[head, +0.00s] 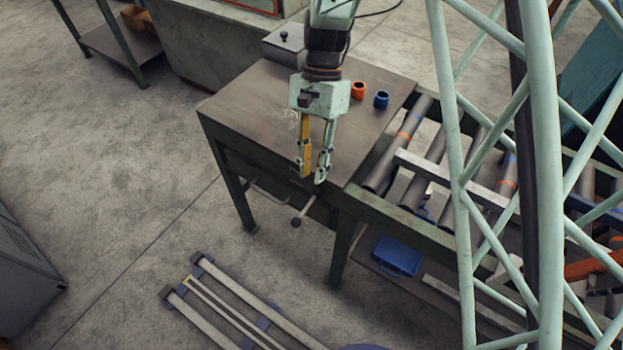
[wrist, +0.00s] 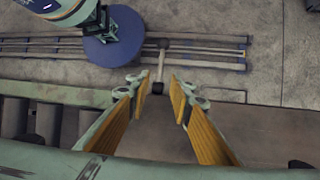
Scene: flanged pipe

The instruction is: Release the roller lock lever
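A short grey lever (head: 305,209) with a dark round knob (head: 296,222) sticks out low at the front of the steel table, near its right front corner. My gripper (head: 312,178) hangs above the table's front edge, fingers pointing down, open and empty, with yellow pads on the inner faces. In the head view it appears above the lever, apart from it. In the wrist view the lever (wrist: 160,65) shows beyond the gap between the open fingertips (wrist: 160,88), with its knob (wrist: 164,43) farther out. The lever's mount is partly hidden.
A floor rail track (head: 240,305) lies in front.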

